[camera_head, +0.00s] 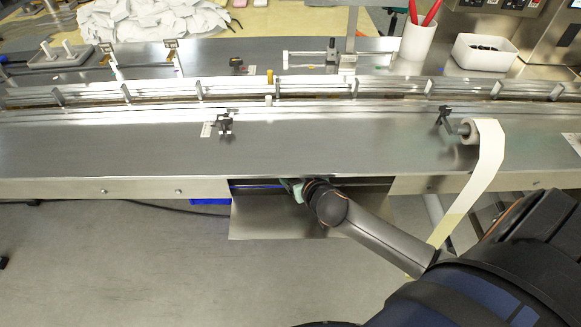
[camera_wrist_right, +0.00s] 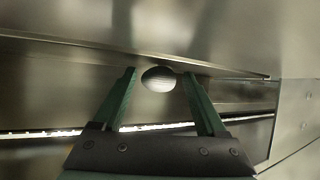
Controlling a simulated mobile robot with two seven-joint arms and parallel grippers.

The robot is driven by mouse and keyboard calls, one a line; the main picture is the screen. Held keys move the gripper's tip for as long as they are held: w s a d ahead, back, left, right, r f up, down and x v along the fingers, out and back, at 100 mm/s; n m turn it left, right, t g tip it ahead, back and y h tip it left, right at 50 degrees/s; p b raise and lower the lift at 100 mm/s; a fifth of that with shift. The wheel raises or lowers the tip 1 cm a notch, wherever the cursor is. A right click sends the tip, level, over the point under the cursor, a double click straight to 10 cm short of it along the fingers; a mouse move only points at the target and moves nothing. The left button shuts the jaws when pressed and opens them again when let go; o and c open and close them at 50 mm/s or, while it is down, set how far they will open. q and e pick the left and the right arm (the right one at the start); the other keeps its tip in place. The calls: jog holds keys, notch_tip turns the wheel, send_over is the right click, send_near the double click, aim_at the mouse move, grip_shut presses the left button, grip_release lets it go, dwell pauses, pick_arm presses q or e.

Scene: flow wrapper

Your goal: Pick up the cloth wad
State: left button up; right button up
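The wad cannot be seen in the head view. My left gripper is not in view.
A metal lip runs just above the opening, and a sheet-metal plate (camera_head: 270,222) hangs below it. A film roll (camera_head: 484,131) with a strip hanging down is at the right, near my right arm. The steel benchtop (camera_head: 330,145) is mostly clear.

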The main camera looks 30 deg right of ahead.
jog(key=c, duration=1.1)
